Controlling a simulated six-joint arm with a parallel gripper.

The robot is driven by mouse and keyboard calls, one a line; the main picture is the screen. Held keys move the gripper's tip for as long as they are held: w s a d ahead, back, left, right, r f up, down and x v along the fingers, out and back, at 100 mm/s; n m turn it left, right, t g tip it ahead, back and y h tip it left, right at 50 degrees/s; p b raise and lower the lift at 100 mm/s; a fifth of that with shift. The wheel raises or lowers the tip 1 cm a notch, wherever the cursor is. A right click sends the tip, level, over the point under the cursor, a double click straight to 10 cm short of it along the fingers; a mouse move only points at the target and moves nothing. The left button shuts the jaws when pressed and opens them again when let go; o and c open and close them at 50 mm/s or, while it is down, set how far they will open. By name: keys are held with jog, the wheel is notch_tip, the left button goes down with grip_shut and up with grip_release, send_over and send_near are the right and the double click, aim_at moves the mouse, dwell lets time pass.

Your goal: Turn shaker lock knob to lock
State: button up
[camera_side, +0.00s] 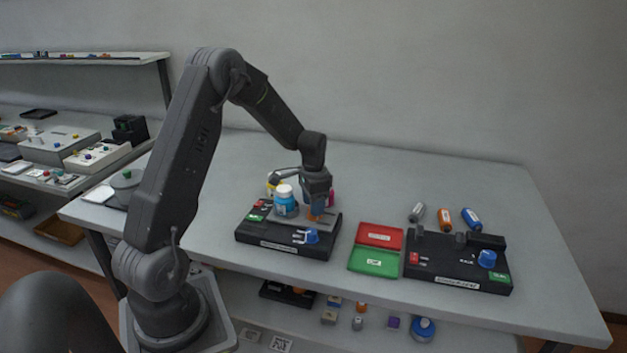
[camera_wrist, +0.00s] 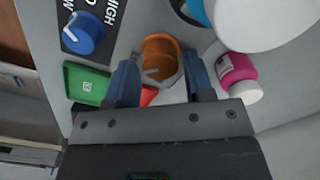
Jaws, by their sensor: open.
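The shaker (camera_side: 283,247) is a black box on the table with a grey top plate and bottles on it. An orange knob (camera_wrist: 159,57) stands on that plate; in the side view it (camera_side: 316,213) is partly hidden under my gripper. My gripper (camera_side: 318,203) points down over the knob. In the wrist view my gripper (camera_wrist: 161,74) is open, with one blue finger on either side of the knob's near part. I cannot tell whether the fingers touch it. A blue speed knob (camera_wrist: 83,33) sits on the front panel, beside the words LOW and HIGH.
A blue bottle (camera_side: 286,203) stands close to my gripper. A magenta bottle (camera_wrist: 237,75) is right of the fingers. A red tray (camera_side: 379,236) and green tray (camera_side: 373,262) lie to the right, then another black station (camera_side: 440,268) and several cartridges (camera_side: 445,219).

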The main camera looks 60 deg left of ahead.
notch_tip(320, 180, up, 12)
dwell(0.3)
jog(key=s+d+r+t, duration=0.1)
jog(key=s+d+r, duration=0.25)
jog(key=d, duration=0.35)
jog(key=s+d+r+t, duration=0.1)
jog(key=s+d+r, duration=0.1)
jog(key=d+r, duration=0.4)
jog(key=s+d+n+t, duration=0.1)
jog(key=s+d+t, duration=0.2)
jog(key=s+d, duration=0.9)
jog(key=shift+s+f+t, duration=0.3)
jog(key=shift+s+f, duration=0.1)
jog(key=shift+s, duration=0.35)
